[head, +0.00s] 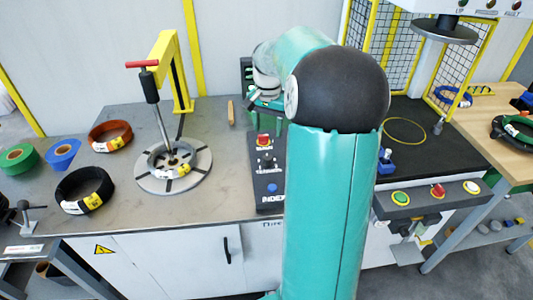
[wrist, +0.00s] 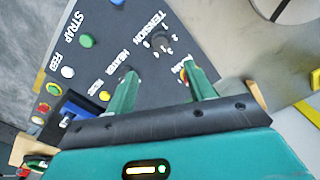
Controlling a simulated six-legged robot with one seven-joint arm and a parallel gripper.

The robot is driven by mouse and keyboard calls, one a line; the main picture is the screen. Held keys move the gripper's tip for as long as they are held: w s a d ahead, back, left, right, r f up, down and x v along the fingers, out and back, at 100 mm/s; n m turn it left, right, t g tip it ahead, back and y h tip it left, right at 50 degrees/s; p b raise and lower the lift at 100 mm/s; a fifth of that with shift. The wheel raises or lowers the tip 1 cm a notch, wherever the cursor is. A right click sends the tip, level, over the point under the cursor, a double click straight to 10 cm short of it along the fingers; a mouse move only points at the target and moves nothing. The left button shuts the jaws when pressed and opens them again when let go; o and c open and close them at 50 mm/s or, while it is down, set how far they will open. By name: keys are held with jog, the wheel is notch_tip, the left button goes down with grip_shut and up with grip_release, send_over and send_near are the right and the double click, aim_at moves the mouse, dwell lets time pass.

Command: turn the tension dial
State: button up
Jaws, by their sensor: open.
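The tension dial (wrist: 160,41) is a dark knob on the black control panel (wrist: 105,55), with the word TENSION and numbers printed around it. In the wrist view it lies just beyond my gripper (wrist: 158,68), whose two green fingers are spread apart with nothing between them. The fingertips seem short of the dial; I cannot tell the exact gap. In the head view the panel (head: 268,198) stands on the bench left of my arm, which hides part of it.
The panel also carries a green button (wrist: 86,40), a white button (wrist: 68,72) and a yellow button (wrist: 105,96). Left of it on the bench is a round turntable (head: 150,182) with a coil and a lever. Black and orange coils lie further left.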

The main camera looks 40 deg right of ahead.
aim_at(267, 157)
notch_tip(267, 157, down, 11)
jog(key=shift+f, duration=0.1)
dwell(0.3)
jog(key=c, duration=1)
jog(key=shift+o, duration=0.2)
jog(key=shift+n, duration=0.4)
jog(key=n, duration=1.1)
